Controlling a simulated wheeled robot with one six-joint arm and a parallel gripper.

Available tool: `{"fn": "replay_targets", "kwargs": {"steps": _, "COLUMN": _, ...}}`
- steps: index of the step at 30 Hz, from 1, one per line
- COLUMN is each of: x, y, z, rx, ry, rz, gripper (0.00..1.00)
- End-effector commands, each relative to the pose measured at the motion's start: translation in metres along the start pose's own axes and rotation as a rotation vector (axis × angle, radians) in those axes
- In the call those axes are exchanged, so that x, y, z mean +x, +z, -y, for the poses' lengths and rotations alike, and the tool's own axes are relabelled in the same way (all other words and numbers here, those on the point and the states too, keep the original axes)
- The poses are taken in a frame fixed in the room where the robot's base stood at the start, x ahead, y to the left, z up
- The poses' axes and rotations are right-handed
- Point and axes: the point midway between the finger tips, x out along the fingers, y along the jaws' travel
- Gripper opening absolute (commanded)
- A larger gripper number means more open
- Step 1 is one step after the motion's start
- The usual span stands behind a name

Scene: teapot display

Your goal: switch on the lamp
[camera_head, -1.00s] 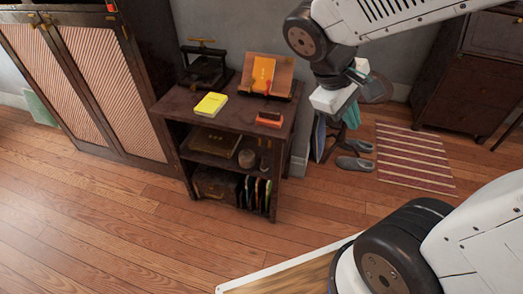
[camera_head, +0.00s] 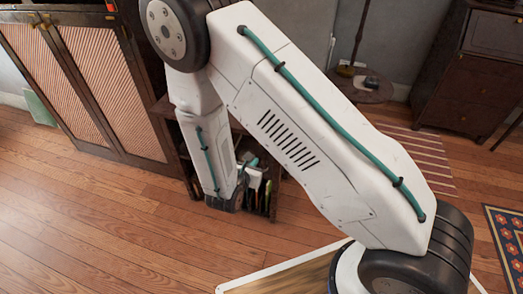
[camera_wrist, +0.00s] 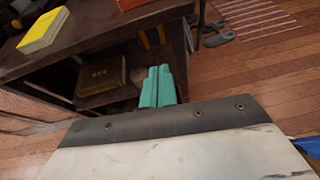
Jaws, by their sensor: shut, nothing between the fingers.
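A thin dark upright pole (camera_head: 359,32) stands by the back wall in the head view, at a small round table. It may be the lamp's stand; its top is out of frame, and I see no switch. My gripper's teal fingers (camera_wrist: 158,86) are shut and empty in the wrist view, in front of the wooden shelf unit. In the head view my gripper (camera_head: 256,165) is small and partly hidden, low before the shelves and well to the left of the pole.
The shelf unit (camera_wrist: 90,68) bears a yellow book (camera_wrist: 44,30), with a dark book (camera_wrist: 102,74) on the shelf below. The round table (camera_head: 368,90) holds small items. A striped rug (camera_head: 425,160) and a dark cabinet (camera_head: 470,75) are at right. The wooden floor in front is clear.

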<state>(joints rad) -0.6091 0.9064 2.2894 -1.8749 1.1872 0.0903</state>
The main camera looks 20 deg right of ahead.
Motion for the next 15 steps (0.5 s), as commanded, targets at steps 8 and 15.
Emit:
{"fn": "replay_targets", "kwargs": {"steps": 8, "x": -0.001, "y": -0.022, "z": -0.005, "rx": -0.056, "ry": 0.049, "rz": -0.017, "gripper": 0.00}}
{"fn": "replay_targets", "kwargs": {"steps": 15, "x": 0.001, "y": -0.021, "z": -0.005, "rx": -0.055, "ry": 0.047, "rz": -0.016, "gripper": 0.00}}
